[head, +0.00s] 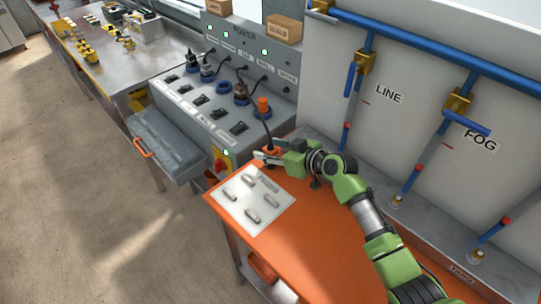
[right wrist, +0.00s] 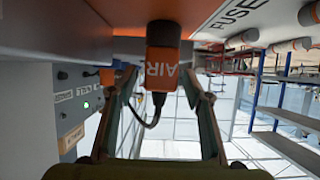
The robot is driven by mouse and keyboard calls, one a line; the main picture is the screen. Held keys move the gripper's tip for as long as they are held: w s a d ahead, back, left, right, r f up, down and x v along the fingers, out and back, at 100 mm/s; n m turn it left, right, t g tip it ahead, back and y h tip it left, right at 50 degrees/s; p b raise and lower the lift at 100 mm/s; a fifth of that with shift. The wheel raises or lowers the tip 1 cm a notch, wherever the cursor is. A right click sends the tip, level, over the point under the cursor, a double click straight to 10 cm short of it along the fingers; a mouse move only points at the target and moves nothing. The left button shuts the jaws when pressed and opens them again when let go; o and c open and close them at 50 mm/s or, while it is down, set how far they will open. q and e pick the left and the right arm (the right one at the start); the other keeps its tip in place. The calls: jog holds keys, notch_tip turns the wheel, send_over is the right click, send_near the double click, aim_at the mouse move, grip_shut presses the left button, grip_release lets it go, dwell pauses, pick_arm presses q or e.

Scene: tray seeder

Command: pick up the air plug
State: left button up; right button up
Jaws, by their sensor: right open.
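The air plug (right wrist: 164,72) is an orange block marked "AIR" with a dark band and a dark cable. In the right wrist view, which looks upside down, it stands at the table surface between the two fingers of my right gripper (right wrist: 160,88). The fingers are open, one on each side of it; I cannot tell whether they touch it. In the head view my right gripper (head: 262,158) is at the back left of the orange table (head: 300,225), and the plug (head: 272,150) is partly hidden by it. My left gripper is not in view.
A white sheet (head: 236,211) with several fuses lies on the table in front of the gripper. Behind is a grey panel (head: 190,93) with sockets, switches and plugged cables; an orange connector (head: 262,105) is on it. A wall with blue pipes (head: 415,37) stands right.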

aim_at(271, 144)
jog(key=c, duration=1.3)
jog(key=shift+r, duration=0.15)
jog(key=shift+r, duration=0.2)
notch_tip(271, 144, up, 2)
jog(key=shift+r+b, duration=0.15)
jog(key=shift+b, duration=0.5)
jog(key=s+r+p, duration=0.2)
jog(key=s+r, duration=1.1)
jog(key=s, duration=0.1)
jog(key=shift+p, duration=0.35)
